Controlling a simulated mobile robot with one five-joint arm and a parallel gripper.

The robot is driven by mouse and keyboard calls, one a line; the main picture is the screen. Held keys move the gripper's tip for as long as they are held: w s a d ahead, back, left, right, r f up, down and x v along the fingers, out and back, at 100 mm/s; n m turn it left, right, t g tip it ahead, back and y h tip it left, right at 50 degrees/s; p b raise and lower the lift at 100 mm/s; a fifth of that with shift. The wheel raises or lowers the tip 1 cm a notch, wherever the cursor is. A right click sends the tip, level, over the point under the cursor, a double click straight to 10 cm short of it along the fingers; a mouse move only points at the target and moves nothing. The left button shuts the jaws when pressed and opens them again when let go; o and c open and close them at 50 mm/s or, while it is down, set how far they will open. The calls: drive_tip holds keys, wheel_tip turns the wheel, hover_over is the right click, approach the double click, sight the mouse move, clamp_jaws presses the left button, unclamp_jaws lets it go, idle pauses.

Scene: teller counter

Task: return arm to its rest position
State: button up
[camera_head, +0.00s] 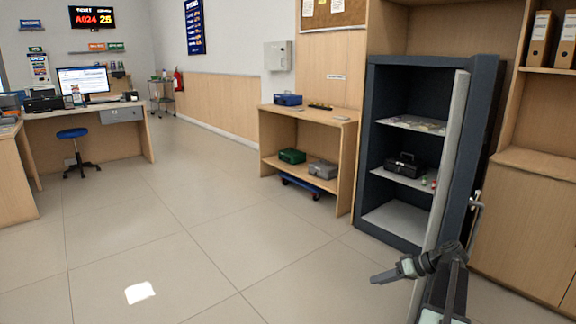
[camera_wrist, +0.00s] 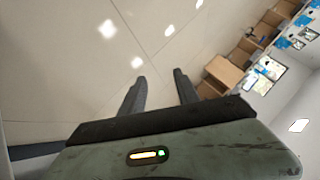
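My gripper (camera_head: 379,278) is at the lower right of the head view, in front of the open safe door, held above the tiled floor. In the wrist view its two dark fingers (camera_wrist: 158,80) stand apart with only bare floor between them. It is open and empty. My arm shows behind it at the lower right of the head view, partly cut off by the bottom edge.
The dark safe (camera_head: 375,140) stands open, its door (camera_head: 448,165) swung outward close beside my arm. A black cash box (camera_head: 404,165) sits on its shelf. A wooden shelf unit (camera_head: 345,165) stands left of it. The floor (camera_head: 190,245) at left is clear.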

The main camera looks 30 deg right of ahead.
drive_tip(key=w+a+f+g, duration=0.2)
drive_tip(key=w+a+g, duration=0.15)
drive_tip(key=a, duration=0.75)
drive_tip(key=w+a+f+g, duration=0.2)
drive_tip(key=w+a, duration=0.2)
drive_tip(key=a, duration=0.8)
drive_tip(key=s+a+f+n+g+h+p, duration=0.1)
drive_tip(key=s+a+h, duration=0.15)
drive_tip(key=a, duration=0.95)
drive_tip(key=s+a+f+g+h+p, duration=0.15)
drive_tip(key=a+h, duration=0.25)
drive_tip(key=a, duration=0.9)
wheel_tip(320, 180, up, 38)
drive_tip(key=d+p, duration=0.1)
drive_tip(key=p, duration=3.6)
drive_tip(key=shift+w+p, duration=0.3)
drive_tip(key=shift+w, duration=0.1)
